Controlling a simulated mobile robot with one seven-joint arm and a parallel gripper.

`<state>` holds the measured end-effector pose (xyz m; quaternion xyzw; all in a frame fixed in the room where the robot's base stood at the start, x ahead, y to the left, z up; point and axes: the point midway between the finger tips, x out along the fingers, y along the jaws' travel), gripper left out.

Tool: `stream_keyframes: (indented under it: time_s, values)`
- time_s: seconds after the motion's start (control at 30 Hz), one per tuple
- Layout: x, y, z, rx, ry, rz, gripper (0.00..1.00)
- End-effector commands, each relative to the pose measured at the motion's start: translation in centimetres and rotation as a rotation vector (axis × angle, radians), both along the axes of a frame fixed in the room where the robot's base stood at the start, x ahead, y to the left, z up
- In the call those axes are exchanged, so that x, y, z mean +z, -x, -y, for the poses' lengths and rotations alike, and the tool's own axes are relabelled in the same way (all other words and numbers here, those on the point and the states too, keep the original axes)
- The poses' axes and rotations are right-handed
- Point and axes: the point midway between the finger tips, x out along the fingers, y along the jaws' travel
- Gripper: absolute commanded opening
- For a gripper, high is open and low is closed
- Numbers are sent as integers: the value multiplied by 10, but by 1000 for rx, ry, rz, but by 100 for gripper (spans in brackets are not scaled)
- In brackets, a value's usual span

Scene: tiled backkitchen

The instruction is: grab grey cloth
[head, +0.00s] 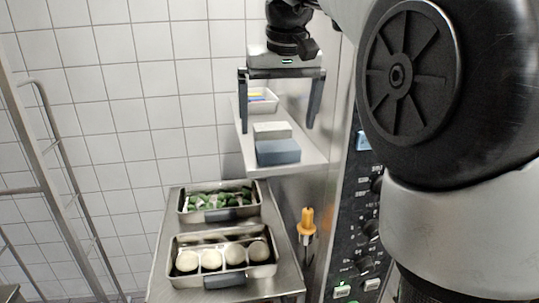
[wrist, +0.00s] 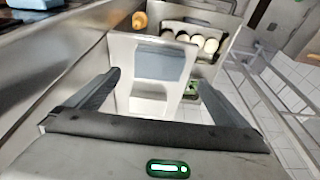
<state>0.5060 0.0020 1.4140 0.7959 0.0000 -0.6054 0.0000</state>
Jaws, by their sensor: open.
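A folded blue-grey cloth (head: 278,152) lies at the front of a small steel shelf (head: 300,163). A paler, whitish-grey folded block (head: 271,130) lies right behind it. My gripper (head: 277,128) is open and empty, its two fingers pointing down over the shelf. In the wrist view the blue-grey cloth (wrist: 160,64) shows between and a little beyond the fingertips (wrist: 160,78), with the pale block (wrist: 149,104) nearer to the gripper. The height of the fingers over the cloth is hard to tell.
A tray with coloured items (head: 262,100) sits at the back of the shelf. Below is a steel table with a tray of green pieces (head: 218,214) and a tray of white balls (head: 180,279). An orange-handled tool (head: 307,222) hangs by a control panel (head: 352,250). A rack (head: 46,170) stands left.

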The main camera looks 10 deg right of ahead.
Motion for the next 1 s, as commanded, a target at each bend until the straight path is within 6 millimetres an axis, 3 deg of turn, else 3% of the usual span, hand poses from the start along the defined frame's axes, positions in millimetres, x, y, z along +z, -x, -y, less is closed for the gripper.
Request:
stream_keyframes:
  time_s: [0.23, 0.5, 0.8, 0.87, 1.0]
  values:
    - [-18, -3, 1, 0, 0, -2, 100]
    - [-56, -9, 3, 0, 0, -2, 100]
    - [-61, -11, 3, 0, 0, 0, 100]
    - [-61, -11, 3, 0, 0, 0, 93]
    - [-61, -11, 3, 0, 0, 0, 70]
